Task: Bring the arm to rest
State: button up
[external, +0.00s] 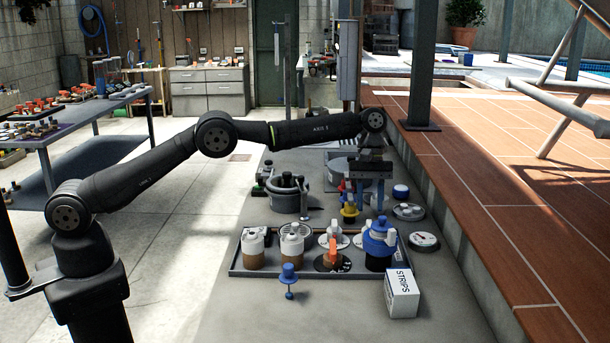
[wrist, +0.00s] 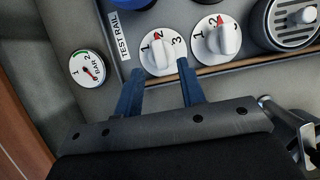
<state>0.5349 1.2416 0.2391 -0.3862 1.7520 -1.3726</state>
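My arm (external: 205,140) is raised and reaches from its base at the left across the grey counter (external: 225,310). My gripper (external: 369,203) points down above the counter, behind the rail. Its two blue fingers are apart, with nothing held between them. The wrist view shows the open fingers (wrist: 160,68) with the edge of a white 1-2-3 dial (wrist: 163,52) between the tips. I cannot tell how far the tips are from the dial.
A rail (external: 236,268) with knobs and valve bodies lies in front of the gripper. A STRIPS box (external: 402,293), a blue plunger-like piece (external: 289,275) and a gauge (external: 425,241) stand nearby. A grey pot (external: 287,198) stands left of the gripper. The brick-red ledge (external: 480,190) rises at right.

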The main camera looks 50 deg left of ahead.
aim_at(369, 222)
jog(key=x, duration=0.4)
jog(key=shift+s+d+f, duration=0.1)
jog(key=shift+f, duration=0.15)
jog(key=n+t, duration=0.1)
jog(key=n, duration=0.2)
jog(key=shift+s+r+h, duration=0.1)
jog(key=shift+h, duration=0.3)
jog(key=v, duration=1.8)
jog(key=s+f+n+t, duration=0.3)
jog(key=s+n, duration=0.2)
jog(key=n, duration=0.4)
jog(key=shift+d+f, duration=0.25)
jog(key=shift+d, duration=0.05)
